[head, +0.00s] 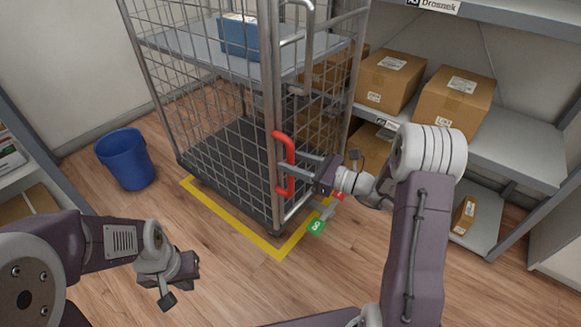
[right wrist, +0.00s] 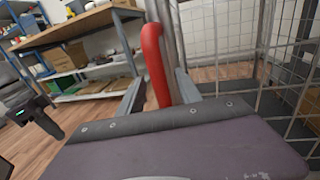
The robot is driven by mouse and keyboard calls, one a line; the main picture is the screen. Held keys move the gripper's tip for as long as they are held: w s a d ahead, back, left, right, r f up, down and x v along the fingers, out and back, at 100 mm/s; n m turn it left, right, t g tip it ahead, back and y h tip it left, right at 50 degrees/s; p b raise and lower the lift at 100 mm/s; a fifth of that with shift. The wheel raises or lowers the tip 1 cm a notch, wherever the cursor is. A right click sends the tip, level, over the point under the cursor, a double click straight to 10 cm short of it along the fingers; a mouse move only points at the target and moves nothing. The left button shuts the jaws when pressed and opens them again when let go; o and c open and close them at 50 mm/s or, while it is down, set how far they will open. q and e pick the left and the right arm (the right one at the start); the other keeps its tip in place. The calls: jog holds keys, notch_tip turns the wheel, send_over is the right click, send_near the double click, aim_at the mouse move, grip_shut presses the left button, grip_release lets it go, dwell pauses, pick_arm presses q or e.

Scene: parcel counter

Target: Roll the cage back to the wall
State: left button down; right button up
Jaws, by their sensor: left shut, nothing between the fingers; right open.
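The wire cage (head: 215,130) stands on the wood floor at the back wall, with a blue bin (head: 239,37) on its shelf. A red handle (head: 291,165) is fixed to its front right post. It also shows in the right wrist view (right wrist: 155,62). My right gripper (head: 287,166) is open, its fingers on either side of the red handle; I cannot tell whether they touch it. Below, a green tab (head: 317,227) and a red tab (head: 338,196) show at the cage's foot. My left gripper (head: 179,281) is shut and empty, low over the floor, apart from the cage.
A yellow floor line (head: 232,222) runs around the cage's base. A blue bucket (head: 126,159) stands left of it. Shelving (head: 510,137) with cardboard boxes (head: 454,100) is close on the right. Floor in front is clear. A workbench (right wrist: 75,27) shows in the right wrist view.

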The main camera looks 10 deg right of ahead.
jog(key=shift+w+a, duration=0.2)
jog(key=shift+a, duration=0.05)
grip_shut()
dwell(1.4)
